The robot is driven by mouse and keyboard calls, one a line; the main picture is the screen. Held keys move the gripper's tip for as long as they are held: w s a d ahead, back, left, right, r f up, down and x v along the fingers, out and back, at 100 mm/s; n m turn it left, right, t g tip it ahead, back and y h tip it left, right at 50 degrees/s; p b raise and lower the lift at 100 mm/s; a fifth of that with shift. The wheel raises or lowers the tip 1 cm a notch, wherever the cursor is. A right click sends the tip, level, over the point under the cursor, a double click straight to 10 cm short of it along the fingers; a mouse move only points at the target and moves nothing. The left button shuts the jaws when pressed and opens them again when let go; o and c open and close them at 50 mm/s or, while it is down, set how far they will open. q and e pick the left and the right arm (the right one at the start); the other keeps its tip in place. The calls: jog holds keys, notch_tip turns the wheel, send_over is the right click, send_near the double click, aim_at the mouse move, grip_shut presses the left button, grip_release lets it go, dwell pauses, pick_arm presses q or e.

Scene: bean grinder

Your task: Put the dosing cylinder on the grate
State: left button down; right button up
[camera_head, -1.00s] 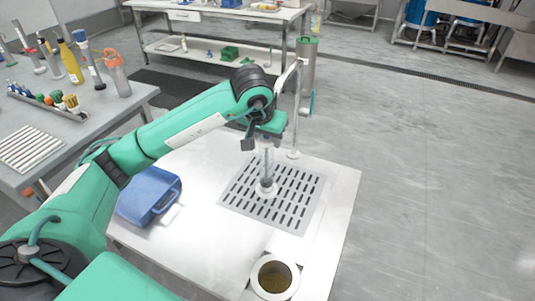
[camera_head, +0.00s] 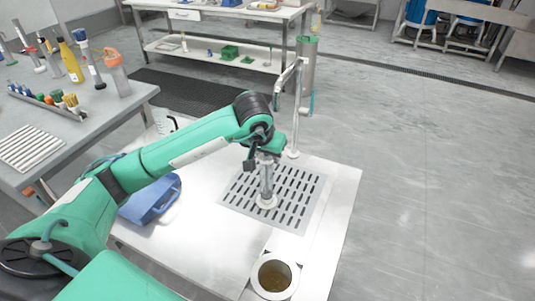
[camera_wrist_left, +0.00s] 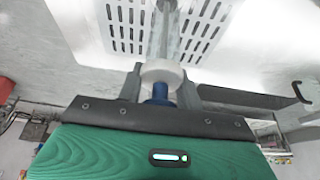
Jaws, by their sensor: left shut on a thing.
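The dosing cylinder (camera_head: 266,184) is a slim clear tube with a round white foot. It is upright over the middle of the slotted grate (camera_head: 312,190) in the head view. Its foot is at the grate's surface; I cannot tell whether it rests there or hangs just above. My left gripper (camera_head: 265,158) is shut on the cylinder's upper part from above. In the left wrist view, a white collar and blue part of the cylinder (camera_wrist_left: 161,72) sit between the fingers of my left gripper (camera_wrist_left: 160,90), with the grate (camera_wrist_left: 206,22) beyond. My right gripper is not in view.
A blue container (camera_head: 152,198) stands left of the grate, partly behind my left arm. A round metal cup with brown contents (camera_head: 274,277) is at the front. A metal post (camera_head: 296,110) rises behind the grate. A side table with bottles (camera_head: 125,95) is at left.

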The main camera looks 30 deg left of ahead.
pick_arm(q)
jog(key=c, duration=0.9)
grip_release()
jog(key=shift+r, duration=0.25)
jog(key=v, duration=0.3)
jog(key=shift+r, duration=0.2)
jog(key=v, duration=0.8)
jog(key=shift+s+r, duration=0.15)
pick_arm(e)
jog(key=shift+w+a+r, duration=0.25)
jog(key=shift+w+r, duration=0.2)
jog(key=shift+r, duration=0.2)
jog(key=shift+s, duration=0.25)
